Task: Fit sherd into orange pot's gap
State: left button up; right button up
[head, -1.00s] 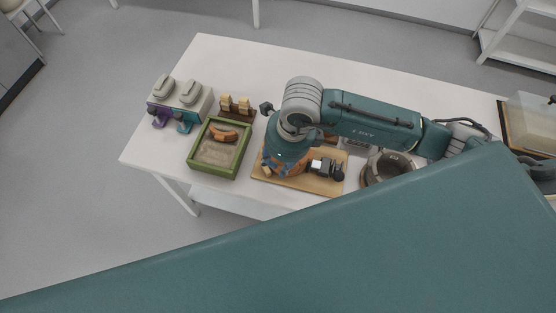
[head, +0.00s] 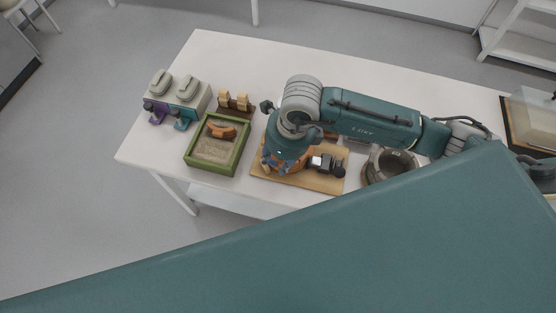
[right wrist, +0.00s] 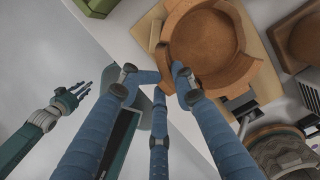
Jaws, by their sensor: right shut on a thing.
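The orange pot (right wrist: 207,42) stands on a wooden board, its hollow inside facing the camera in the right wrist view. In the head view only part of the pot (head: 294,166) shows beneath my right wrist. My right gripper (right wrist: 165,82), with blue fingers, is shut at the pot's left rim. The sherd in it is mostly hidden by the fingers, and I cannot tell whether it sits in the gap. My left gripper (right wrist: 72,98) shows small at the left of the right wrist view, away from the pot; its opening is unclear.
A green-rimmed tray (head: 187,158) with a curved orange-brown piece (head: 221,131) stands left of the wooden board (head: 325,187). A dark clamp (head: 325,164) sits on the board. A round grey-brown vessel (head: 389,166) stands to the right. The table's back left (head: 215,55) is clear.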

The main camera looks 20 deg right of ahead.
jog(key=shift+w+d+f, duration=0.1)
jog(key=shift+w, duration=0.15)
jog(key=shift+f+b, duration=0.25)
jog(key=shift+b, duration=0.45)
dwell(1.0)
jog(key=shift+s+f, duration=0.15)
jog(key=shift+s, duration=0.05)
dwell(1.5)
jog(key=o, duration=1.2)
jog(key=shift+w, duration=0.1)
jog(key=shift+r, duration=0.4)
jog(key=r, duration=0.3)
jog(key=s+d+r, duration=0.1)
jog(key=r, duration=0.7)
jog(key=shift+s+d, duration=0.15)
jog(key=shift+d, duration=0.05)
